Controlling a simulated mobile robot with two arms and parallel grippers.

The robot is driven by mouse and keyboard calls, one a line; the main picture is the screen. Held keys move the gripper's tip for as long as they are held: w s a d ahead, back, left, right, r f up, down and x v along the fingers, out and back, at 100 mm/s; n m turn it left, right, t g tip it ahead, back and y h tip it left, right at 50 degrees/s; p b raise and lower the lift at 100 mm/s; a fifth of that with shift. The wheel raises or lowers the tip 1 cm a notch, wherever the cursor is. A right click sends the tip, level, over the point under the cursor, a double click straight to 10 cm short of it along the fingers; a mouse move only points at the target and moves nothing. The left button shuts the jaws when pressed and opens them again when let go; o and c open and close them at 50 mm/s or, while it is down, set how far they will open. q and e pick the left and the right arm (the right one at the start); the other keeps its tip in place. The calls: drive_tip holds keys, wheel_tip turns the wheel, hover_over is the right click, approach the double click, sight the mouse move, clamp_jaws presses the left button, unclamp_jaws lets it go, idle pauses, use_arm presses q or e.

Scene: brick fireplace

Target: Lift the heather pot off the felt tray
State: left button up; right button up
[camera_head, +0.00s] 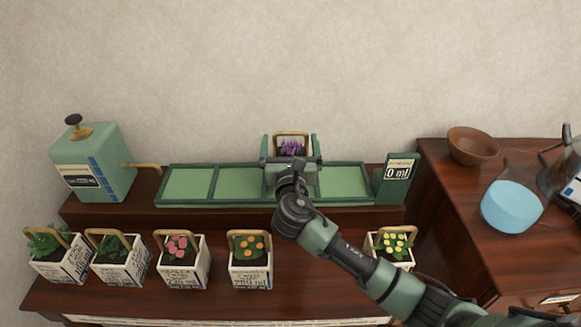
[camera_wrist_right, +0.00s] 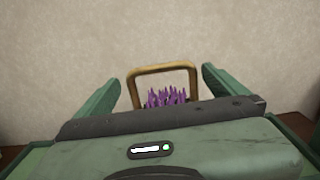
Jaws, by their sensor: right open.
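The heather pot (camera_head: 292,148), with purple flowers and a tan arched handle, stands at the back of the long green felt tray (camera_head: 188,184). My right gripper (camera_head: 290,140) is open, its two green fingers on either side of the pot and its wrist in front. In the right wrist view the handle (camera_wrist_right: 163,68) rises between the open fingers with gaps to both, and the purple heather (camera_wrist_right: 166,98) shows below it. The gripper body hides the pot's lower part and its contact with the tray. My left gripper is not in view.
A green dispenser (camera_head: 92,160) with a brass spout stands left of the tray. A display reading 0 ml (camera_head: 398,173) is at its right end. Several potted plants line the front shelf, including a yellow-flowered pot (camera_head: 392,245). A brown bowl (camera_head: 472,146) and blue-filled flask (camera_head: 512,205) stand right.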

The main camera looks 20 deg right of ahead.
sight(291, 149)
drive_tip(key=x, duration=0.3)
drive_tip(key=shift+d, duration=0.1)
drive_tip(key=shift+x, duration=1.05)
drive_tip(key=shift+f, duration=0.1)
drive_tip(key=c, duration=2)
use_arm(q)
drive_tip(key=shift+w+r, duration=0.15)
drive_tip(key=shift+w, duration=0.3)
use_arm(e)
drive_tip(key=shift+o, duration=0.2)
